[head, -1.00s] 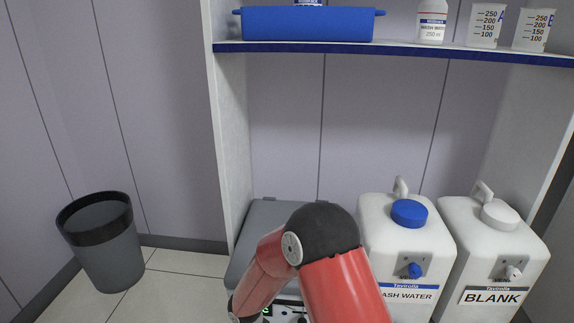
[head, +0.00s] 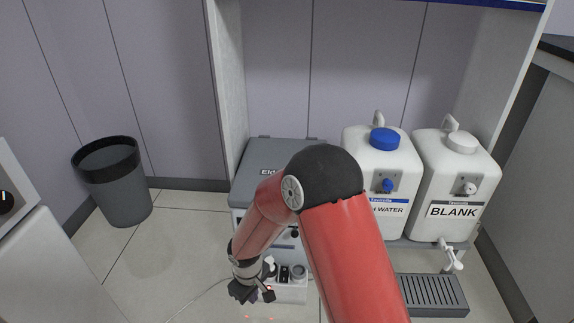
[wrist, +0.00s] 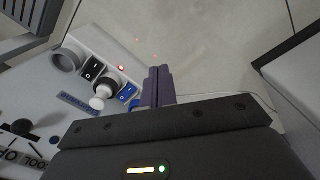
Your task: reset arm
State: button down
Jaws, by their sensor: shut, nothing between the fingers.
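My red arm reaches down and forward in the head view, bent at its black elbow. My gripper (head: 252,292) points down near the front of a grey-lidded machine. In the wrist view my gripper (wrist: 157,86) is shut, with its fingers together and nothing between them. The fingers are over the floor, just right of a white control panel (wrist: 95,72). I cannot tell whether they touch it.
The panel has switches, a white knob and a red light. The grey-lidded machine (head: 275,155) stands behind my arm. Two white canisters, WASH WATER (head: 365,165) and BLANK (head: 455,185), stand to the right above a grey drip tray (head: 432,295). A dark bin (head: 118,190) stands left on open floor.

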jog(key=d+r+m+t+p, duration=0.1)
jog(key=d+r+m+p, duration=0.1)
jog(key=d+r, duration=0.8)
jog(key=d+r+m+t+p, duration=0.2)
jog(key=d+r+m, duration=0.15)
jog(key=r, duration=1.25)
jog(key=s+d+r+m+t+p, duration=0.1)
jog(key=s+d+r+m+p, duration=0.1)
jog(key=s+d+r, duration=0.3)
jog(key=s+d+r+m+t+p, duration=0.1)
jog(key=s+d+r+m+p, duration=0.1)
jog(key=s+d+r, duration=0.4)
jog(key=s+r+m, duration=0.1)
jog(key=s+r, duration=0.2)
jog(key=s, duration=0.1)
jog(key=shift+s+r, duration=0.35)
jog(key=shift+r, duration=0.05)
